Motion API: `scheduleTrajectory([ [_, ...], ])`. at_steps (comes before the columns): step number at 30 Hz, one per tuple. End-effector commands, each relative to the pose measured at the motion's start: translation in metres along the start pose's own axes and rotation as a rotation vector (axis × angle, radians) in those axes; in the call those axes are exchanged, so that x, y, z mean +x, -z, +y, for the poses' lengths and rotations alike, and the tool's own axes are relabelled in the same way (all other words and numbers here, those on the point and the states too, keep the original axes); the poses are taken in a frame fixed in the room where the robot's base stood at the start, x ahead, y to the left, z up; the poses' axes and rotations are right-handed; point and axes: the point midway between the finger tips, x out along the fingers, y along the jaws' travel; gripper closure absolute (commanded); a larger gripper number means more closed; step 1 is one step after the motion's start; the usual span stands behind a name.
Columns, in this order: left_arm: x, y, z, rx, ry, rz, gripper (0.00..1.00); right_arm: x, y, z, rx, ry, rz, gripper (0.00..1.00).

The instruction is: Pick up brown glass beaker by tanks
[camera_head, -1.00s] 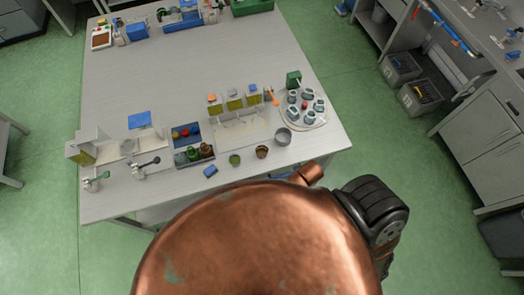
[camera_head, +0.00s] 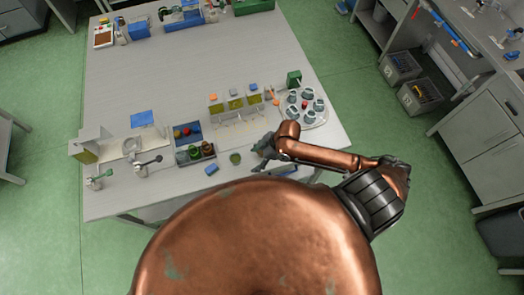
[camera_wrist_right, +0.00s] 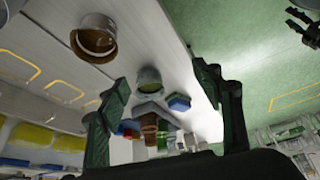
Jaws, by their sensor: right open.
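The brown glass beaker (camera_wrist_right: 97,36) shows in the upside-down right wrist view, upper left, outside the jaws and left of the left-hand finger. In the head view my right gripper covers it. My right gripper (camera_head: 261,151) is over the table's front part, near the row of small vessels; it is open and empty in the right wrist view (camera_wrist_right: 160,78).
A green beaker (camera_head: 235,158) stands just left of my right gripper, with a blue block (camera_head: 211,169) further left. A rack (camera_head: 201,158) holds green and brown jars. A round tray (camera_head: 318,118) of several vessels stands right.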

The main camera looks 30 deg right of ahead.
Motion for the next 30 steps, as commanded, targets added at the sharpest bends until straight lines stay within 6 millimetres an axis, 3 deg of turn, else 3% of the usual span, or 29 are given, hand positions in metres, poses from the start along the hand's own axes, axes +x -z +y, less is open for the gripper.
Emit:
scheduleTrajectory([
  [1,-0.001,0.0,0.0,0.0,0.0,0.0,0.59,-0.004,-0.01,0.015,-0.051,0.017,-0.026,0.4],
  [6,-0.001,0.0,0.0,-0.001,0.0,-0.001,0.59,-0.018,-0.038,0.047,-0.112,0.068,-0.068,0.4],
  [13,-0.002,0.0,0.0,-0.001,0.0,-0.001,0.59,-0.03,-0.058,0.069,-0.115,0.081,-0.089,0.4],
  [23,-0.005,0.0,0.0,-0.001,0.0,-0.001,0.59,0.002,-0.057,0.069,-0.113,0.083,-0.087,0.4],
  [30,-0.01,0.0,-0.001,-0.002,0.001,-0.001,0.59,0.036,-0.054,0.071,-0.113,0.083,-0.088,0.4],
])
